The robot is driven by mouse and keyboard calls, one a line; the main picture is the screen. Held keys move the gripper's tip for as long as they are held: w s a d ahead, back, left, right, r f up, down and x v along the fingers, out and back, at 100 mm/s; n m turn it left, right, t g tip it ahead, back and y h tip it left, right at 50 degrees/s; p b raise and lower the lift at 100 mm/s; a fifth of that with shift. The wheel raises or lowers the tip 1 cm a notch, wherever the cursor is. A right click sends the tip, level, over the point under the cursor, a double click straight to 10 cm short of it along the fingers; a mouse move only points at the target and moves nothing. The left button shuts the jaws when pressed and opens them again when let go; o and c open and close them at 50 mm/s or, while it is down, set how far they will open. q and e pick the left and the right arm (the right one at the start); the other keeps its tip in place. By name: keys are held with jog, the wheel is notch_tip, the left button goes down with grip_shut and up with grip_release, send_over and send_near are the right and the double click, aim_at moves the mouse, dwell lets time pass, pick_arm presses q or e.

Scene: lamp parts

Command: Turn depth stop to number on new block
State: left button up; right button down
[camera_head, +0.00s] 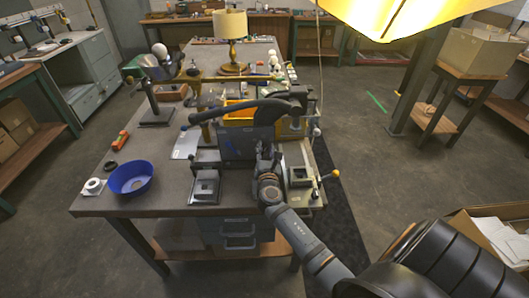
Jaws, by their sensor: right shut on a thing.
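A dark bench machine (232,143) with a long curved black lever (235,110) stands in the middle of the workbench. My right gripper (266,150) reaches in from the lower right and is at the front right of this machine. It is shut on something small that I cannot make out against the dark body. I cannot pick out the depth stop or read any number on it. A grey block-like fixture (206,186) sits at the bench front, left of my right gripper; I cannot tell if it is the new block. My left gripper is not in view.
A blue bowl (130,179), a white roll (94,186) and an orange tool (121,140) lie on the bench's left. A yellow bin (239,119) is behind the machine. A fixture with a yellow-knobbed lever (335,173) is at right. A lit lampshade (390,14) hangs above.

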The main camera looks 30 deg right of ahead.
jog(key=m+b, duration=0.2)
jog(key=m, duration=0.1)
jog(key=m+b, duration=0.1)
jog(key=m, duration=0.1)
jog(key=shift+s+d+f, duration=0.2)
jog(key=shift+d+f, duration=0.15)
jog(key=shift+f, duration=0.05)
jog(key=shift+m, duration=0.4)
jog(key=c, duration=1.4)
grip_release()
jog(key=shift+o, duration=0.2)
jog(key=shift+s+a, duration=0.1)
jog(key=v, duration=1.2)
